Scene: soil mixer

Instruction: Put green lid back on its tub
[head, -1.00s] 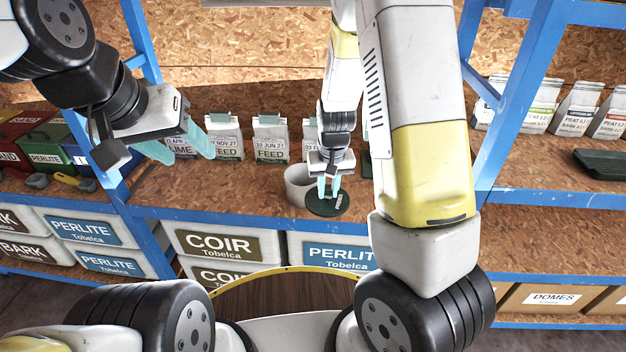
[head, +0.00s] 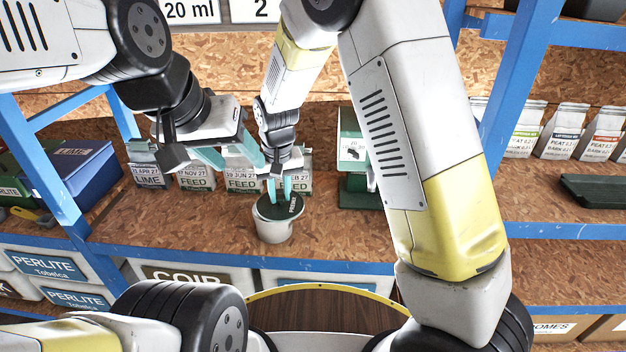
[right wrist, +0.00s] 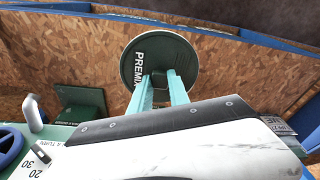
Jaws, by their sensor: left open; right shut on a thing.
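The white tub (head: 275,230) stands on the middle shelf near its front edge. The dark green lid (head: 268,210) lies over the tub's mouth in the head view; whether it is fully seated or slightly above the rim I cannot tell. My right gripper (head: 279,196) is shut on the lid from above. In the right wrist view the round lid (right wrist: 158,48), marked PREMIX, sits at the fingertips (right wrist: 163,100) and hides the tub. My left gripper (head: 234,158) is open and empty, above and left of the tub, in front of the feed bags.
A row of lime and feed bags (head: 196,178) stands behind the tub. A green scale-like device (head: 353,155) stands to the right. Blue uprights (head: 520,85) frame the bay. A blue lime bin (head: 80,170) is at left. Shelf right of the tub is clear.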

